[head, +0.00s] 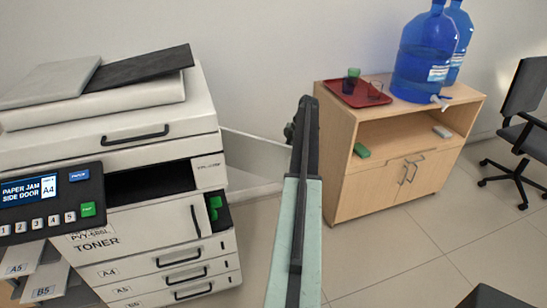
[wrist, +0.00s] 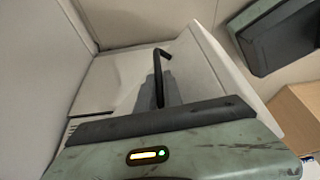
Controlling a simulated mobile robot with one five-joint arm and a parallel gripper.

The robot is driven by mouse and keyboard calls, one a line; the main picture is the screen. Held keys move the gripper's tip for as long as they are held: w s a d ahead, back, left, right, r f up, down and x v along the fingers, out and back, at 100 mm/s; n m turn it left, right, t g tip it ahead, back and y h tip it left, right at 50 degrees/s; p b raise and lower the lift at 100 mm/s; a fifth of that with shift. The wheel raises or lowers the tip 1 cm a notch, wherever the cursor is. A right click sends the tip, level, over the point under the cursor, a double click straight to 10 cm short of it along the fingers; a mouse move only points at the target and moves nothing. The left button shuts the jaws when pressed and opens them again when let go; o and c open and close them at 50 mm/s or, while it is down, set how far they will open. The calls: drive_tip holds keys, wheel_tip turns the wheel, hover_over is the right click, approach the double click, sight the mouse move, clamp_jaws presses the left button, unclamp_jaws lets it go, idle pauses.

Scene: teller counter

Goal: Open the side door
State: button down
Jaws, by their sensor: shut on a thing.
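The printer (head: 130,200) stands at the left, its screen reading PAPER JAM SIDE DOOR. The white side door (head: 255,155) stands out from its right side, swung away from the body. A dark opening with green parts (head: 214,207) shows at the printer's right side. In the wrist view the door's pale panel (wrist: 205,75) carries a black bar handle (wrist: 160,65). My gripper (wrist: 158,88) is shut on this handle. In the head view my arm hides the door's outer end, and the grip itself is hard to make out.
A wooden cabinet (head: 350,200) stands to the right of my arm, with a red tray (head: 347,94) and blue water bottles (head: 420,60) on top. A dark office chair (head: 525,110) is at the far right. Tiled floor is clear in front of the cabinet.

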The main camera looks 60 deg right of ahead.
drive_tip(key=shift+s+d, duration=0.1)
drive_tip(key=shift+d, duration=0.3)
drive_tip(key=shift+a, duration=0.1)
drive_tip(key=c, duration=1.8)
unclamp_jaws()
drive_tip(key=shift+o, duration=0.2)
drive_tip(key=p+v, duration=0.7)
drive_tip(key=shift+r, duration=0.4)
